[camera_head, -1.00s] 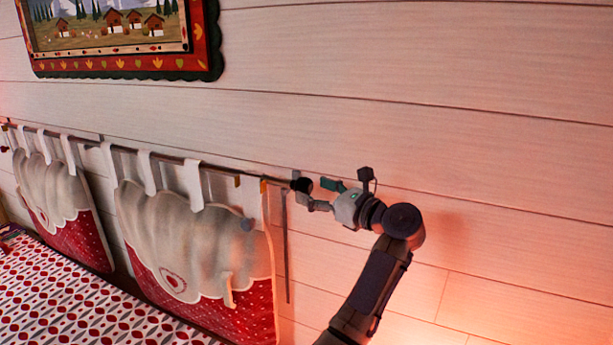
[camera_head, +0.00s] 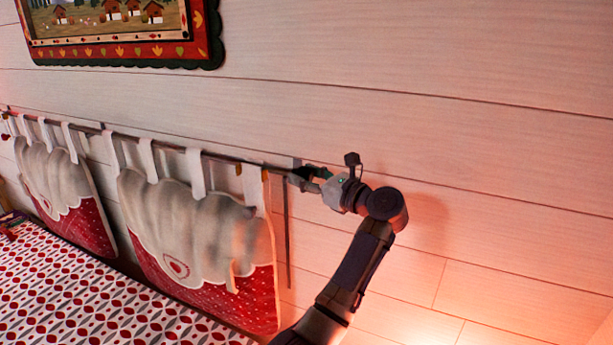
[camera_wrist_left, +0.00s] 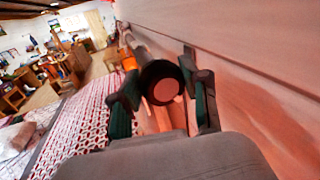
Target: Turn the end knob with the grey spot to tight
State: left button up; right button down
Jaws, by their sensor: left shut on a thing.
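The end knob (camera_wrist_left: 166,89) is a dark round cap with a paler spot on its end face, pinkish in this light, at the near end of the curtain rod in the left wrist view. My left gripper (camera_wrist_left: 163,92) has one finger on each side of it and is shut on it. In the head view the left gripper (camera_head: 305,178) meets the rod's right end, and its fingers largely hide the knob. Any mark for tight does not show. My right gripper is out of view.
The rod (camera_head: 222,158) runs along the plank wall (camera_head: 430,130), carrying red and cream hanging panels (camera_head: 190,235). A bed with a red-patterned cover (camera_head: 70,290) lies below. A framed picture (camera_head: 120,50) hangs above. The wall to the right is bare.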

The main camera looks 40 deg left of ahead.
aim_at(307, 168)
pick_arm(q)
jog(key=m+h+b, duration=0.1)
jog(key=m, duration=0.1)
jog(key=shift+m, duration=0.4)
jog(key=shift+w+r+m+g+h, duration=0.1)
jog(key=shift+m+g+h, duration=0.4)
jog(key=shift+m, duration=1.1)
jog(key=o, duration=1.1)
jog(key=shift+o, duration=0.2)
notch_tip(307, 168, up, 10)
jog(key=shift+f, duration=0.1)
